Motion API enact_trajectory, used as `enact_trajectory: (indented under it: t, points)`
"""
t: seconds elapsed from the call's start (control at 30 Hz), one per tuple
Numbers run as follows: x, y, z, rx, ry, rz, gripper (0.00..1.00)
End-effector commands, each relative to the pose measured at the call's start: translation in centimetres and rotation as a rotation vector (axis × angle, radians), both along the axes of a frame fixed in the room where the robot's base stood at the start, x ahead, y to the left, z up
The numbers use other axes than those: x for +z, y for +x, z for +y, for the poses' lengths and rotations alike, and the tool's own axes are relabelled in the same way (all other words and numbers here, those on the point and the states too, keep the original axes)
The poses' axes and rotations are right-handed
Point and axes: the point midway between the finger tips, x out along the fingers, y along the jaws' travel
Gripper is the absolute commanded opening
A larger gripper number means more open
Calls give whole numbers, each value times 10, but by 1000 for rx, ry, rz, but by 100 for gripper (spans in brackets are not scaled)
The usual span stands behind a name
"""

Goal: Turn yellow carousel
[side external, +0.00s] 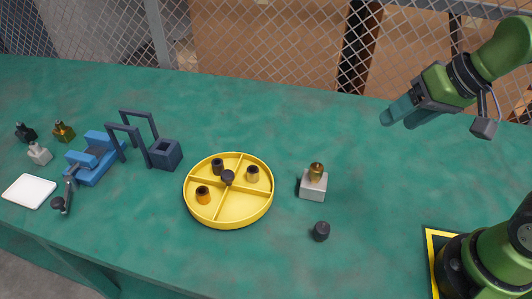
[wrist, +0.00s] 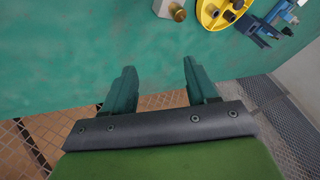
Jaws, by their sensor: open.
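The yellow carousel (side external: 228,217) is a round tray split by dividers into compartments, with a dark knob (side external: 227,177) at its centre. An orange-brown part (side external: 203,195), a tan part (side external: 252,174) and a dark part (side external: 217,166) sit in separate compartments. In the wrist view the carousel (wrist: 212,18) is partly cut off at the top edge. My gripper (side external: 398,114) is open and empty, raised above the table at the right, well apart from the carousel. Its two fingers (wrist: 158,88) also show in the wrist view.
A pale block with a brass piece (side external: 314,184) and a dark cylinder (side external: 321,231) stand right of the carousel. A blue vise (side external: 92,160), dark frame (side external: 140,138), white plate (side external: 29,191) and several small bottles lie left. A mesh fence (side external: 270,45) runs behind.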

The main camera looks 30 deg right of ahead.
Motion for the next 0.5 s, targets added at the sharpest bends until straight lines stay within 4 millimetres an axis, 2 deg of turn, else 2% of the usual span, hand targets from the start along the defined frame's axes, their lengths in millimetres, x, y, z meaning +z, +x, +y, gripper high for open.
enact_trajectory:
  t: [0.03, 0.27, 0.5]
  points:
    - [-1, 16, 11, 9, 14, 49, 58]
    - [-3, 89, 69, -145, 142, 276, 58]
    - [-28, 156, 147, -485, 274, 546, 58]
